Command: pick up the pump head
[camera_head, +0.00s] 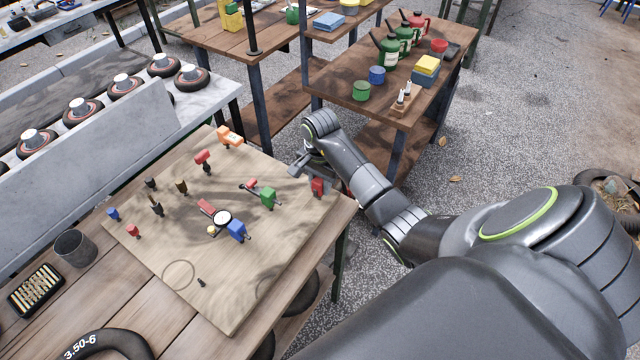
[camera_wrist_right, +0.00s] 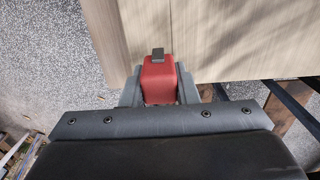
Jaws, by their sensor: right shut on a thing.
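My right gripper (camera_head: 315,178) is at the right edge of the wooden board (camera_head: 300,230). It is shut on a red block-like part with a dark tab, which I take to be the pump head (camera_head: 318,187). In the right wrist view the red pump head (camera_wrist_right: 160,80) sits between the two grey fingers of the right gripper (camera_wrist_right: 160,92), its dark tab pointing toward the board. Its underside is hidden, and I cannot tell whether it touches the board. My left gripper is not in view.
Similar green (camera_head: 268,197), blue (camera_head: 238,230) and orange (camera_head: 230,137) parts stand on the board among small tools. A grey cup (camera_head: 75,247) and a black tray (camera_head: 36,290) stand at the left. A second table (camera_head: 340,85) with cans is behind my arm.

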